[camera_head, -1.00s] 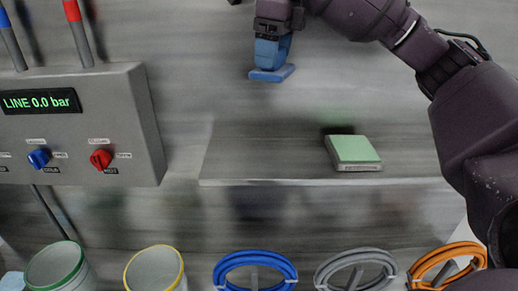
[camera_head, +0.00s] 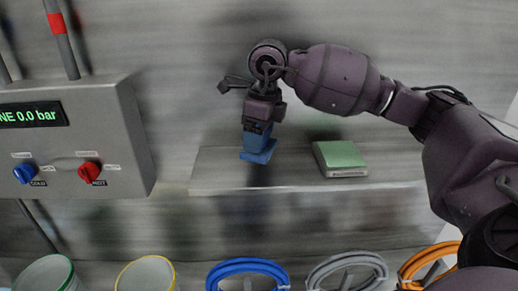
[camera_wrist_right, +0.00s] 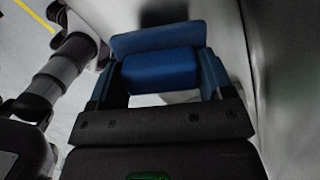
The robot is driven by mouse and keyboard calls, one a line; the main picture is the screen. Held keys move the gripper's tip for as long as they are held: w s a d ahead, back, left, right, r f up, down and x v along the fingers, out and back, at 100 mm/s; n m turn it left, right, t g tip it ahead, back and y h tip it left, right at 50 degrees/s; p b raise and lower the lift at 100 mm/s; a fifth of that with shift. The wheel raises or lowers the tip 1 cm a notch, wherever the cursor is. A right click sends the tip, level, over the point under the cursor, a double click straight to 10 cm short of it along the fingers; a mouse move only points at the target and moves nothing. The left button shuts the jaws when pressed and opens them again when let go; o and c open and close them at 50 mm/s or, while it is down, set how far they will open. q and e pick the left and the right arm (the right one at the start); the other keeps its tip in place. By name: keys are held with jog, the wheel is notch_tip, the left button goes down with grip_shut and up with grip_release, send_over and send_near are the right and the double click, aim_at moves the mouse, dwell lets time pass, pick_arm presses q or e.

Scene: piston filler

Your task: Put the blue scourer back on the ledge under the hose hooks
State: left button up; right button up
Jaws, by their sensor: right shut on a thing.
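The blue scourer (camera_head: 257,156) is a flat blue pad in my right gripper (camera_head: 258,141), which points down with its blue fingers shut on it. In the right wrist view the scourer (camera_wrist_right: 160,70) sits between the two blue fingers. In the head view it is in front of or over the left part of the grey ledge (camera_head: 225,178). I cannot tell whether it touches the ledge. Hoses in blue (camera_head: 247,265), grey (camera_head: 347,262) and orange (camera_head: 430,257) hang coiled below the ledge in the picture. My left gripper is not in view.
A green-topped block (camera_head: 341,158) lies on the ledge to the right of the scourer. A grey control box (camera_head: 120,140) with a display and knobs is at the left. Bare ledge lies between scourer and block.

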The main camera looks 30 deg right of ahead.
notch_tip(320, 180, down, 4)
jog(key=shift+f, duration=0.1)
dwell(0.4)
jog(key=shift+f, duration=0.15)
jog(key=o, duration=0.8)
